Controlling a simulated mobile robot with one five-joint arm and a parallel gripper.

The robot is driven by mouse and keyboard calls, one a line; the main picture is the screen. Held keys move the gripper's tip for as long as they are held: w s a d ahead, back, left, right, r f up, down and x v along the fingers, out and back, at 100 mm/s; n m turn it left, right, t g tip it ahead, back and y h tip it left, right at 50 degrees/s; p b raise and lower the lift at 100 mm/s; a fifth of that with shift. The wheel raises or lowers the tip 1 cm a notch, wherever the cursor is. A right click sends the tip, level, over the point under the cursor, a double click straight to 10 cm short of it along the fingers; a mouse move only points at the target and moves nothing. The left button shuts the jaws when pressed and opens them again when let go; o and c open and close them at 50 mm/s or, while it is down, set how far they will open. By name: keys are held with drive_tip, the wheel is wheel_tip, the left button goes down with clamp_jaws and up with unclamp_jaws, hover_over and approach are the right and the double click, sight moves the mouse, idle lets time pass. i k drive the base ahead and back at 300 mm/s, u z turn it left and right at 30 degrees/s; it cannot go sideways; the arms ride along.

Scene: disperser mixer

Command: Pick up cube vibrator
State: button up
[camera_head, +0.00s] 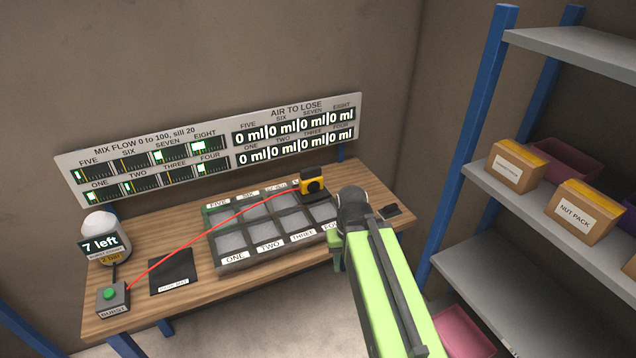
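A small yellow and black cube (312,183), which looks like the cube vibrator, sits at the back right of a grey tray of compartments (222,262), around compartment EIGHT. I cannot tell whether it rests on the tray's edge or inside the compartment. My green arm reaches in from the lower right. My gripper (336,248) is mostly hidden by the arm; a green part of it shows near the tray's front right corner, below and to the right of the cube. Its fingers cannot be made out, and nothing is seen in it.
The wooden table (190,295) also bears a BURST button box (113,297), a white dispenser reading "7 left" (104,236), a black mat (173,272) and a small dark item (389,210). A red line runs from button to cube. Shelving (500,190) with boxes stands at right.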

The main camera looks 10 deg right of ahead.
sight(311, 180)
drive_tip(key=z, duration=0.35)
drive_tip(key=i, duration=1.05)
drive_tip(key=u, duration=2.4)
drive_tip(key=i, duration=0.5)
drive_tip(key=z, duration=0.3)
